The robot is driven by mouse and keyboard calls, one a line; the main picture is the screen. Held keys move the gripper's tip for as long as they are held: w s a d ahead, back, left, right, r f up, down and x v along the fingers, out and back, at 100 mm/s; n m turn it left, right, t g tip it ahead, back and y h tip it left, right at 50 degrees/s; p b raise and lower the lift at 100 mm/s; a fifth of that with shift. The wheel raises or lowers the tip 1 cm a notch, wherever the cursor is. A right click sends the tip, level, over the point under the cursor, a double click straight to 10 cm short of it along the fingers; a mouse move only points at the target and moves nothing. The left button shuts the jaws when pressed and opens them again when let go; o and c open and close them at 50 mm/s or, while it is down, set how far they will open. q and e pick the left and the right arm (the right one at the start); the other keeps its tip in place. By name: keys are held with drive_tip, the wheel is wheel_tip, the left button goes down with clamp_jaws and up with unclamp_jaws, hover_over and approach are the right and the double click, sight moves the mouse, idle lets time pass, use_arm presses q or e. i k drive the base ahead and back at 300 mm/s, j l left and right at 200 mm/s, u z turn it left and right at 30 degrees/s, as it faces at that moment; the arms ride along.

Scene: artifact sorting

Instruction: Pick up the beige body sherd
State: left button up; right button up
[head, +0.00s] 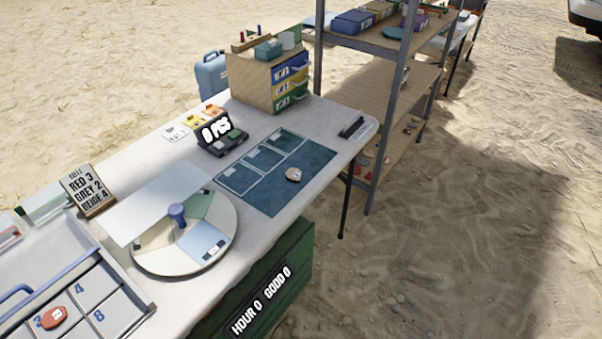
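A small pale beige sherd (293,174) lies on the dark blue mat (262,203), near the mat's right edge. It looks like the beige body sherd, but its type is too small to tell. Nothing touches it from above. Neither of my grippers is in the head view.
A round turntable (150,263) with a blue knob stands left of the mat. A tray (119,315) with numbered compartments holds a red sherd (54,317) at the lower left. A drawer box (248,84) stands at the back; a metal shelf (375,130) stands beyond the table's right end.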

sight(295, 174)
drive_tip(key=i+l, duration=0.1)
drive_tip(key=l, duration=0.25)
drive_tip(key=i+l, duration=0.1)
drive_tip(key=l, duration=0.65)
drive_tip(key=i+l, duration=0.15)
drive_tip(key=l, duration=0.2)
drive_tip(key=u, duration=1.8)
